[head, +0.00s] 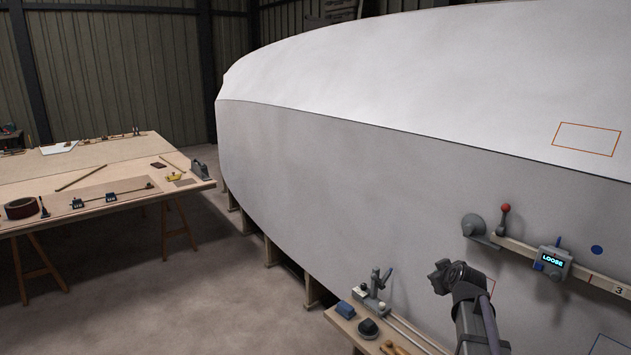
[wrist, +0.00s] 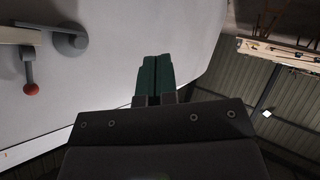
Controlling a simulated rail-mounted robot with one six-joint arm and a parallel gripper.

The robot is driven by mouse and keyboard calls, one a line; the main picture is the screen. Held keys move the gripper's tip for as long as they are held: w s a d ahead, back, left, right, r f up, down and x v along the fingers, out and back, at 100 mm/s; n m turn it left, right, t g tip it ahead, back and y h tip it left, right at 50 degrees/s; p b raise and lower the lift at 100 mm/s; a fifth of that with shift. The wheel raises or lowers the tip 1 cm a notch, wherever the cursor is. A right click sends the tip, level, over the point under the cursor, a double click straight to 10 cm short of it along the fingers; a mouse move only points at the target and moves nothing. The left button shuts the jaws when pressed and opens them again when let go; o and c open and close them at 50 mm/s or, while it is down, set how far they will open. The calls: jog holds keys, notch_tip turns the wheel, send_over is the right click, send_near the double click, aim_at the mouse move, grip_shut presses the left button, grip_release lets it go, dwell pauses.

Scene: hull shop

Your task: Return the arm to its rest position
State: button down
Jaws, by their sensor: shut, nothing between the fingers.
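My gripper (wrist: 157,62) shows in the wrist view with its two dark green fingers side by side, shut and empty. It is in free air beside the pale hull (wrist: 110,45), touching nothing that I can see. In the head view my arm rises at the lower right, in front of the grey lower side of the hull (head: 330,170). The fingers are hard to make out in that view.
A rail (head: 515,248) with a red-knobbed lever (head: 504,213) and a box reading LOOSE (head: 552,262) is on the hull, right of my arm. A small bench (head: 343,309) with tools stands below left. A worktable (head: 110,209) is far left; open floor lies between.

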jog(key=s+a+f+m+g, duration=0.2)
jog(key=s+a+f+g, duration=0.2)
jog(key=s+a, duration=0.6)
jog(key=s+a+f+m+g+y, duration=0.1)
jog(key=s+a+f+g, duration=0.3)
jog(key=s, duration=1.3)
jog(key=a+m+g, duration=0.1)
jog(key=a+g, duration=0.2)
jog(key=a, duration=0.3)
jog(key=shift+s+f, duration=0.15)
jog(key=shift+s, duration=0.05)
